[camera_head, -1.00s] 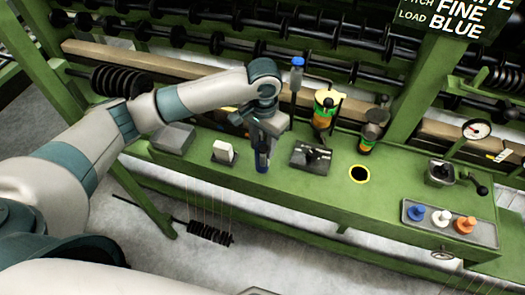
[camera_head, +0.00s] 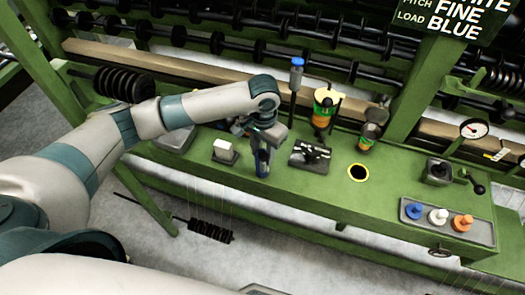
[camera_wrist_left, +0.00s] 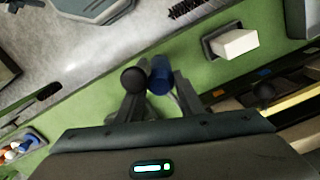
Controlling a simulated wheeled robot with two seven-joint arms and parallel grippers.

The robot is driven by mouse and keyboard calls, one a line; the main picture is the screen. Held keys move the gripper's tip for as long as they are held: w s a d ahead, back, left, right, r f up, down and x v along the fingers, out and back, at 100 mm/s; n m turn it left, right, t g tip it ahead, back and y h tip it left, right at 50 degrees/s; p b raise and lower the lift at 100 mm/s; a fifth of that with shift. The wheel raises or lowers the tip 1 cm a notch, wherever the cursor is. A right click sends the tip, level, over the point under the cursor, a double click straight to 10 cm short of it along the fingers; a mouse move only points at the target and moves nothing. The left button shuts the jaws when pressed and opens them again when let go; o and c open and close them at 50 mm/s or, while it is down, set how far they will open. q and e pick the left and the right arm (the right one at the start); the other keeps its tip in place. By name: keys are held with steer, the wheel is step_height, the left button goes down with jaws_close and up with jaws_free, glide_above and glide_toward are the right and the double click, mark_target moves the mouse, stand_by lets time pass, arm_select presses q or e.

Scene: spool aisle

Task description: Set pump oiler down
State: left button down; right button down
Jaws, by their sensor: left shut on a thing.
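My left gripper (camera_head: 264,148) is shut on the pump oiler (camera_head: 262,162), a dark blue upright thing low over the green bench (camera_head: 305,188). The fingers hide much of the oiler. I cannot tell whether its base touches the bench. My right gripper is in neither view.
A white block in a grey holder (camera_head: 224,151) stands left of the oiler. A tray (camera_head: 470,232) holds coloured pegs.

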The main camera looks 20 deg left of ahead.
arm_select(q)
steer(key=c, duration=1.2)
jaws_free()
steer(key=shift+f, duration=0.1)
steer(key=shift+r, duration=0.4)
step_height(320, 180, up, 12)
steer(key=b, duration=0.3)
steer(key=shift+f, duration=0.25)
steer(key=shift+d, duration=0.1)
